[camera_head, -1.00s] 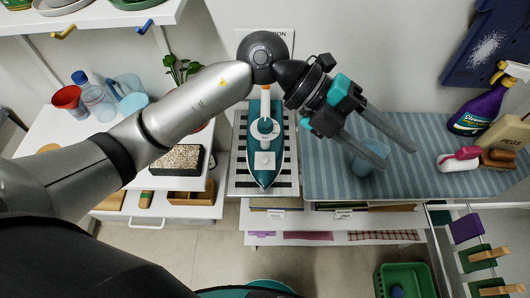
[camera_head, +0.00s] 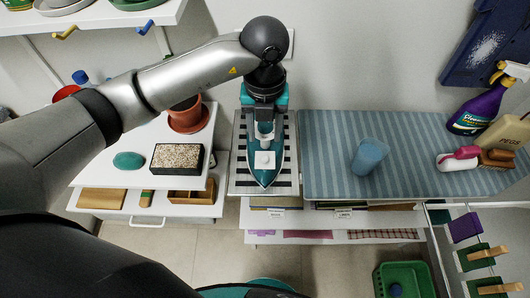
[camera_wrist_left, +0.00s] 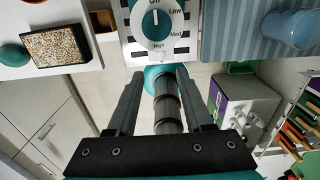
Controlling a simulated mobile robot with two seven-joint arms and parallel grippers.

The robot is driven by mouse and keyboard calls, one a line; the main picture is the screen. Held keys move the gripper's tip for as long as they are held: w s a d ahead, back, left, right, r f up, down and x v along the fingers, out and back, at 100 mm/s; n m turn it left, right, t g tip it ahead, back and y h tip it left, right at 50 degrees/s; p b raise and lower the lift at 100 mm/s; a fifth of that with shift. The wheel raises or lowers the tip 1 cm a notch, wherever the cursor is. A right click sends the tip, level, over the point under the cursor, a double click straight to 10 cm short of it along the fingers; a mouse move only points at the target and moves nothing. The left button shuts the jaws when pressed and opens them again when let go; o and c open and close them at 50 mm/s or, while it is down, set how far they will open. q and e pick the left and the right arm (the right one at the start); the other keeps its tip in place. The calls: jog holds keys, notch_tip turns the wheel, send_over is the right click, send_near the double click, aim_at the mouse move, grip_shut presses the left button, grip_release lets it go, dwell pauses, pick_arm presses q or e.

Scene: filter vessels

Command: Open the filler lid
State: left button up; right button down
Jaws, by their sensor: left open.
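The teal and white iron (camera_head: 264,177) lies on a striped board with its pointed end toward me. A white square part (camera_head: 264,160) sits on top near that end; I cannot tell whether it is the filler lid or whether it is open. My left gripper (camera_head: 265,121) hangs over the rear half of the iron and hides part of it. In the left wrist view its two fingers (camera_wrist_left: 162,95) are apart, and a dial (camera_wrist_left: 157,20) marked Off, Low, Med and High lies beyond them. I cannot tell whether the fingers touch the iron. My right gripper is not in view.
A striped blue mat (camera_head: 420,170) on the right bears a blue cup (camera_head: 369,156), a spray bottle (camera_head: 480,105) and brushes. The mat's front middle is clear.

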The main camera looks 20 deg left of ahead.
aim_at(265, 158)
pick_arm(q)
notch_tip(265, 158, down, 10)
jog(key=shift+r, duration=0.25)
jog(key=shift+c, duration=0.4)
grip_shut()
